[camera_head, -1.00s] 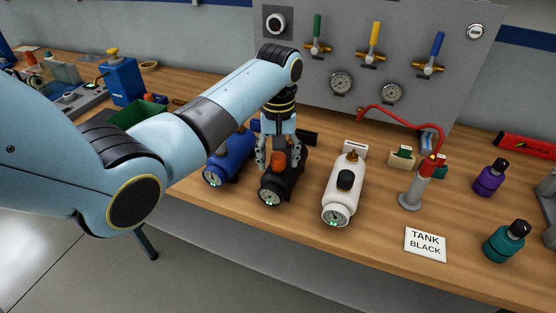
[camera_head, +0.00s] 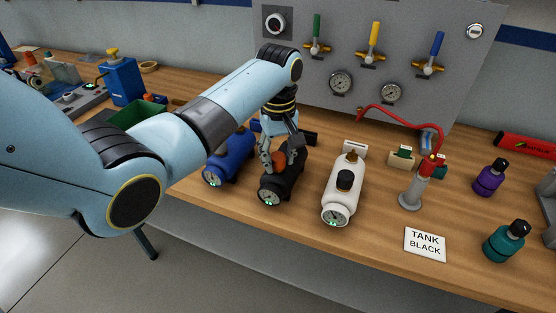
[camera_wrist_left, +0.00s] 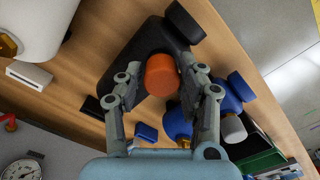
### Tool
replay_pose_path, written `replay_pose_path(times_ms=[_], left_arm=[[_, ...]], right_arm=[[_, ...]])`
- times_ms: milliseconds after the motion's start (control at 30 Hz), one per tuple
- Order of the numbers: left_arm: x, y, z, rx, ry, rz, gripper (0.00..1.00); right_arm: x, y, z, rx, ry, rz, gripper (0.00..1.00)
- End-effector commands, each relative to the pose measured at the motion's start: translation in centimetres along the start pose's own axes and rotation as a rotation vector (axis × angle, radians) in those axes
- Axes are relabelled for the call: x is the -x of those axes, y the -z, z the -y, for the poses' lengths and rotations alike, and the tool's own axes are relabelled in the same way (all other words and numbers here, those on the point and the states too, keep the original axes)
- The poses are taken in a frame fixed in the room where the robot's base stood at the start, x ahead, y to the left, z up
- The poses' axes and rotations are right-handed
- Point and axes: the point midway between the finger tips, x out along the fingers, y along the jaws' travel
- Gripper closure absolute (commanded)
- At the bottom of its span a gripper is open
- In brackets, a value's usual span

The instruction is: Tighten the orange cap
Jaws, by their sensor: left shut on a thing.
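The orange cap (camera_head: 279,159) sits on top of the black tank (camera_head: 282,186), which lies on the bench with its gauge facing the front edge. My left gripper (camera_head: 281,158) comes down from above with its fingers on either side of the cap and is shut on it. In the left wrist view the orange cap (camera_wrist_left: 162,76) shows between the two fingers, with the black tank (camera_wrist_left: 140,52) behind it. My right gripper is in neither view.
A blue tank (camera_head: 232,160) lies close on the left and a white tank (camera_head: 341,200) on the right. A red hose (camera_head: 400,113) and pump stand farther right. A "TANK BLACK" card (camera_head: 425,243) lies near the front. The valve panel (camera_head: 400,60) rises behind.

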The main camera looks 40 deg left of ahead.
Motion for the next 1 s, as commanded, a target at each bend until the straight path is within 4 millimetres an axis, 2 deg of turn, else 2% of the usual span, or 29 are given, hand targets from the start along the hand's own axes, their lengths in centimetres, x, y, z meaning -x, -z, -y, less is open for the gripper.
replay_pose_path(times_ms=[167, 400, 667, 700, 833, 1000], left_arm=[[-0.03, 0.04, 0.12, -0.033, 0.003, -0.001, 0.96], [0.0, 0.08, 0.15, -0.322, 0.004, -0.003, 0.97], [0.1, 0.22, 0.09, -0.353, 0.002, -0.007, 0.98], [0.11, 0.24, 0.08, -0.352, 0.002, -0.008, 0.6], [0.14, 0.27, 0.05, -0.351, 0.001, -0.009, 0.44], [0.07, 0.13, 0.06, -0.351, 0.001, -0.005, 0.44]], right_arm=[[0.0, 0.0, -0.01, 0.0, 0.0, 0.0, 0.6], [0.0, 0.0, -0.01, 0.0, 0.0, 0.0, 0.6], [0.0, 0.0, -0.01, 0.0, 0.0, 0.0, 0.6], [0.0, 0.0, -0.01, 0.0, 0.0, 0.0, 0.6], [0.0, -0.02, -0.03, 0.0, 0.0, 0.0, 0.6], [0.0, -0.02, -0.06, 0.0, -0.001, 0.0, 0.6]])
